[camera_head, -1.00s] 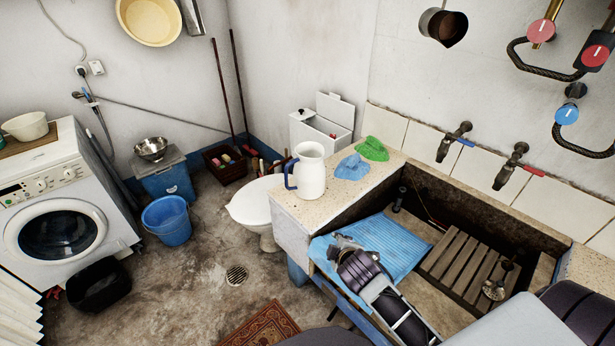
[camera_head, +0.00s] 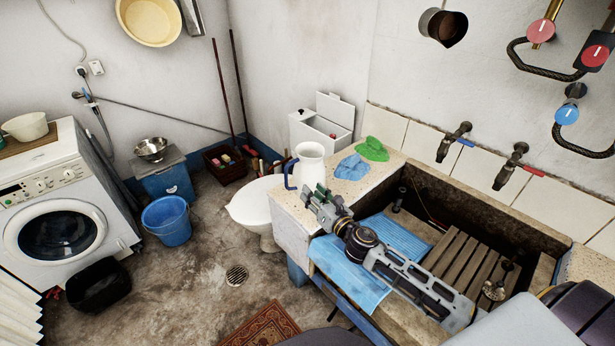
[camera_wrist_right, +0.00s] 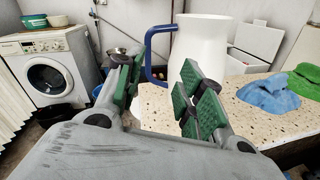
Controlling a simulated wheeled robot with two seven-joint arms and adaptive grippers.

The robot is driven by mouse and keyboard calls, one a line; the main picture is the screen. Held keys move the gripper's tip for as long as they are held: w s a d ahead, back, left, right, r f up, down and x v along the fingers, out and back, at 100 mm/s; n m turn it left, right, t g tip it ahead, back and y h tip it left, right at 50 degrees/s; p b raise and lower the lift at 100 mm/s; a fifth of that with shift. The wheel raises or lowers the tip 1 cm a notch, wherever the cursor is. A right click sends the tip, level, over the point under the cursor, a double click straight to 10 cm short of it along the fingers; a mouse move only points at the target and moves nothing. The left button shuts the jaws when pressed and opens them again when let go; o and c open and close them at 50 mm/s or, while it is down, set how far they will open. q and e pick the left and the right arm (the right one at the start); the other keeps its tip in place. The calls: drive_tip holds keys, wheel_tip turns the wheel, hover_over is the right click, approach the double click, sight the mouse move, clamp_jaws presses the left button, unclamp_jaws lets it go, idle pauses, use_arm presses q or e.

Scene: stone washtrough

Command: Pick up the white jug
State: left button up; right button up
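The white jug (camera_head: 309,165) with a blue handle stands upright on the speckled stone ledge in the head view. It also shows in the right wrist view (camera_wrist_right: 200,45), straight ahead, with its handle on the left side. My right gripper (camera_head: 319,197) is just in front of the jug, low over the ledge. In the right wrist view the green-padded fingers (camera_wrist_right: 158,80) are spread apart with nothing between them. The blue handle appears beyond the gap between the fingers. The lower front of the jug is partly hidden by the gripper. My left gripper is not in view.
A blue cloth (camera_head: 351,168) and a green cloth (camera_head: 372,150) lie on the ledge right of the jug. The stone trough (camera_head: 520,228) holds a wooden slatted rack (camera_head: 463,262). A light-blue washboard-like sheet (camera_head: 402,240) lies under my right arm. Taps (camera_head: 453,141) stick out above.

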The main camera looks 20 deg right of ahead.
sight(304, 174)
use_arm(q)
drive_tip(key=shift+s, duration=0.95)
use_arm(e)
drive_tip(key=n, duration=0.1)
drive_tip(key=n+y, duration=0.1)
drive_tip(key=n, duration=0.1)
drive_tip(key=a+n+y, duration=0.1)
drive_tip(key=shift+w+n, duration=0.4)
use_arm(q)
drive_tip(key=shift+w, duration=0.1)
use_arm(e)
drive_tip(key=shift+w, duration=0.1)
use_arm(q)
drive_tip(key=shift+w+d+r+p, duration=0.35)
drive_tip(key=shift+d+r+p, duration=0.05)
use_arm(e)
drive_tip(key=x, duration=0.8)
drive_tip(key=shift+w, duration=0.15)
